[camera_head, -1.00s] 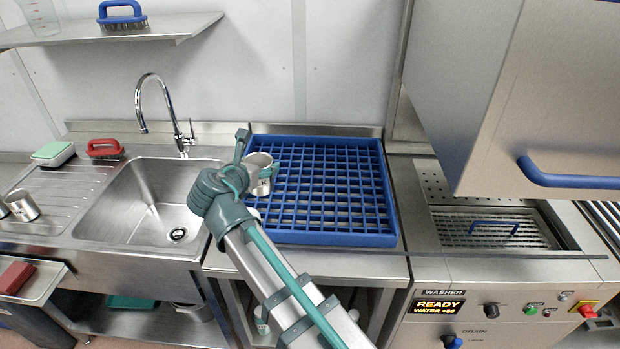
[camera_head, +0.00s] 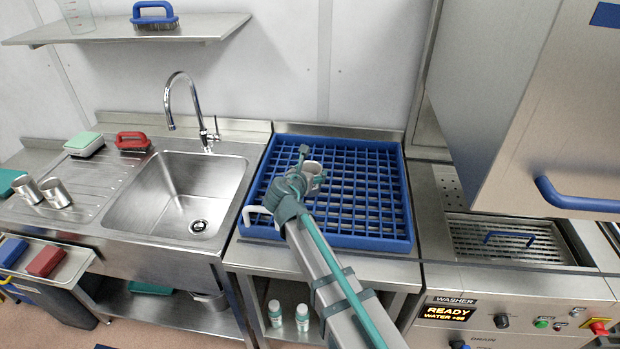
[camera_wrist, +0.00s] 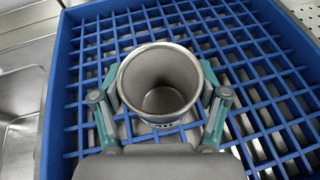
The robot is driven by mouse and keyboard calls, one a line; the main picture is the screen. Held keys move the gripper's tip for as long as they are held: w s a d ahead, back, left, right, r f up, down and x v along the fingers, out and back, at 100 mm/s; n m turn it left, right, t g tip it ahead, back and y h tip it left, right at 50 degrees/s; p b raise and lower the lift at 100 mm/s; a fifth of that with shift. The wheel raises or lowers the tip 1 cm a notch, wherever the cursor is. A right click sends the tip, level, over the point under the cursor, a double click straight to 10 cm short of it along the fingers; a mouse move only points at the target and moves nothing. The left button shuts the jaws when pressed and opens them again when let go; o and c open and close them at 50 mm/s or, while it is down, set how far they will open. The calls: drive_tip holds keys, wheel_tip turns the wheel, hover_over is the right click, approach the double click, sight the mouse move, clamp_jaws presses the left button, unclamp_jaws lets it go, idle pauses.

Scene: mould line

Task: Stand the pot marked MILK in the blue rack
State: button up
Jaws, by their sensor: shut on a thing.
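My gripper (camera_head: 306,176) is shut on a grey metal pot (camera_head: 313,168) over the middle-left part of the blue rack (camera_head: 408,222). In the wrist view the pot (camera_wrist: 160,82) shows its open, empty mouth, with a teal-backed finger on each side of it. Part of a dark mark shows low on its wall, but I cannot read it. The rack (camera_wrist: 58,120) is an open blue grid around and beneath the pot. The pot's base is hidden, so I cannot tell whether it touches the grid.
Two metal pots (camera_head: 56,193) lie tilted on the drainboard left of the sink (camera_head: 170,205). The washer (camera_head: 500,310) stands at right, its hood raised. A pale curved piece (camera_head: 256,212) shows at the rack's front left corner. The other rack cells look empty.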

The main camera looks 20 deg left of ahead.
drive_tip(key=shift+f, duration=1.4)
drive_tip(key=shift+f, duration=0.15)
drive_tip(key=o, duration=1.3)
drive_tip(key=b+v, duration=0.2)
drive_tip(key=v, duration=1)
drive_tip(key=shift+r, duration=0.2)
